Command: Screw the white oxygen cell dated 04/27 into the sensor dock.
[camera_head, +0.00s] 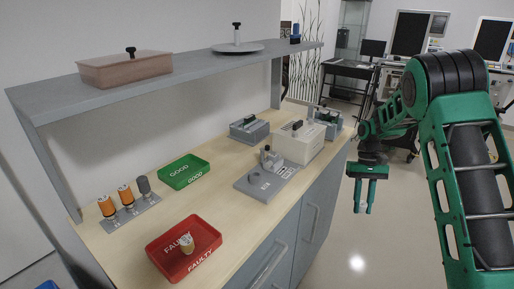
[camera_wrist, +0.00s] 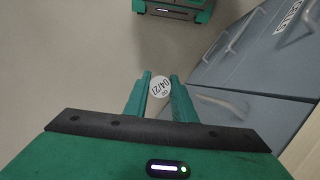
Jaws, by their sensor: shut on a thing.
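My gripper (camera_head: 364,208) hangs over the floor, to the right of the counter and clear of it. In the wrist view my gripper (camera_wrist: 160,79) is shut on a round white cell (camera_wrist: 160,87), whose end face reads 04/27. The cell is hard to make out in the head view. A grey plate with a small upright fixture, which looks like the sensor dock (camera_head: 252,188), lies on the counter near its front edge. It is left of my gripper and apart from it. Its socket is too small to make out.
A red FAULTY tray (camera_head: 159,257) holds a pale cell (camera_head: 186,243). A green GOOD tray (camera_head: 185,182) looks empty. A rack (camera_head: 134,213) holds two orange cells and a grey one. A white box (camera_head: 301,147) stands behind the dock. A shelf (camera_head: 200,68) overhangs the counter's back.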

